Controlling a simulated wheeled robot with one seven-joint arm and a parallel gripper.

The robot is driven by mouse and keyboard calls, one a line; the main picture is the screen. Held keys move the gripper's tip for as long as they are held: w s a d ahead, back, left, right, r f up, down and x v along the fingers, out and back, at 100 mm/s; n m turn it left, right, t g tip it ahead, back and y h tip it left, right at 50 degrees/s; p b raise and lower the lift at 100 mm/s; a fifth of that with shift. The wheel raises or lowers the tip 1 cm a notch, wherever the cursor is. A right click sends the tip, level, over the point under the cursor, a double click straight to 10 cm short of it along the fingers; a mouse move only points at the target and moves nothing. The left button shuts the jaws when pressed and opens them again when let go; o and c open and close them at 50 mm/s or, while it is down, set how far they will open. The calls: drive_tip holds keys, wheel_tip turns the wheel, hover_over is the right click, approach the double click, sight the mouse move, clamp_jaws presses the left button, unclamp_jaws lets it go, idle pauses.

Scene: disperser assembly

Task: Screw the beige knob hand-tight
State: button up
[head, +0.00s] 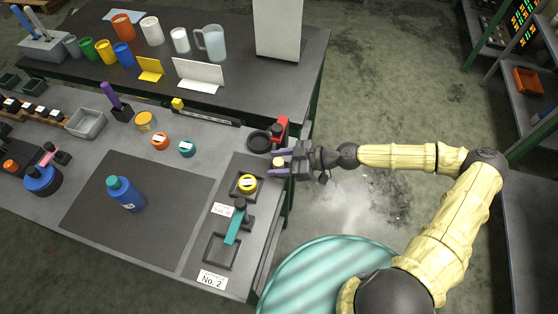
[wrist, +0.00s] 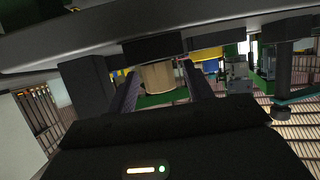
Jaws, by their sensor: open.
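The beige knob (head: 278,162) is at the right edge of the grey bench, near the red and black fixture. My gripper (head: 273,164) reaches in from the right with its purple fingers open, one on either side of the knob. In the wrist view the knob (wrist: 157,77) shows between the two dark fingers of my gripper (wrist: 165,88). It sits nearer the left finger, with a clear gap on the right. What the knob is screwed onto is hidden.
A red part (head: 281,127) and a black round dish (head: 258,140) stand just behind the gripper. A blue bottle (head: 126,196) stands on the dark mat (head: 165,235). Open floor lies right.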

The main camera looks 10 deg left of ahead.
drive_tip(key=c, duration=1)
drive_tip(key=shift+o, duration=0.2)
drive_tip(key=shift+r+m+t+p, duration=0.1)
drive_tip(key=shift+m+t+p, duration=0.3)
drive_tip(key=shift+m+t, duration=0.4)
drive_tip(key=shift+s+m+t+p, duration=0.1)
drive_tip(key=shift+m+t+p, duration=0.4)
drive_tip(key=shift+m+t, duration=0.6)
drive_tip(key=m+t+h+p, duration=0.1)
drive_tip(key=m+t+h, duration=0.1)
drive_tip(key=m+t, duration=0.2)
drive_tip(key=shift+a+t+p, duration=0.1)
drive_tip(key=shift+t+p, duration=0.2)
drive_tip(key=shift+t, duration=0.1)
drive_tip(key=m+t+h+p, duration=0.2)
drive_tip(key=m+t+h, duration=0.1)
drive_tip(key=m+h, duration=0.1)
drive_tip(key=shift+r+t+p, duration=0.1)
drive_tip(key=shift+t+p, duration=0.2)
drive_tip(key=shift+m+t+h+p, duration=0.75)
drive_tip(key=shift+m+h, duration=0.25)
drive_tip(key=shift+m, duration=0.2)
